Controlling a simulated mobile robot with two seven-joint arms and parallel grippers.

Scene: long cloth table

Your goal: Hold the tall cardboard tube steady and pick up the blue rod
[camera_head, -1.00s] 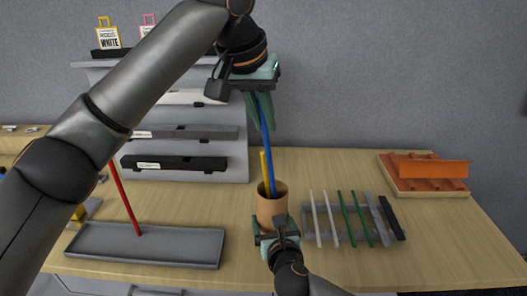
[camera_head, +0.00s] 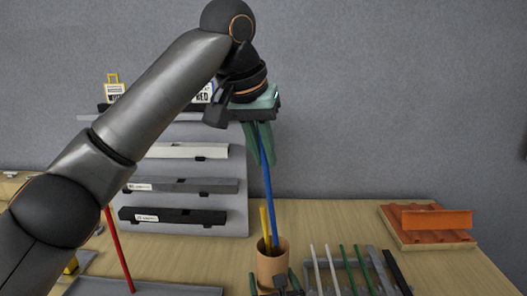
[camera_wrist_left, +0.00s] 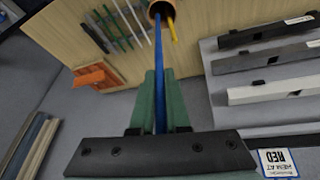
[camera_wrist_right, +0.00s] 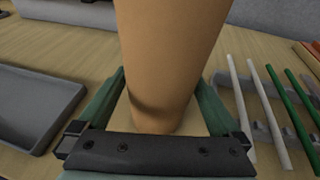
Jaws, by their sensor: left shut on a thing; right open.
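The cardboard tube (camera_head: 271,267) stands upright on the wooden table, with a yellow rod (camera_head: 266,226) in it. The blue rod (camera_head: 268,193) leans slightly, its lower end still inside the tube mouth. My left gripper (camera_head: 262,150) is shut on the blue rod's upper part, above the tube. The left wrist view shows the blue rod (camera_wrist_left: 158,75) between the green fingers, running to the tube's mouth (camera_wrist_left: 160,10). My right gripper (camera_wrist_right: 165,95) is open, with its fingers on either side of the tube (camera_wrist_right: 165,60); I cannot tell whether they touch it.
A rack (camera_head: 332,264) with white and green rods lies right of the tube. A grey tray (camera_head: 150,289) with a red rod (camera_head: 118,250) is at left. A shelf stand (camera_head: 190,166) rises behind. An orange holder (camera_head: 437,220) sits at far right.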

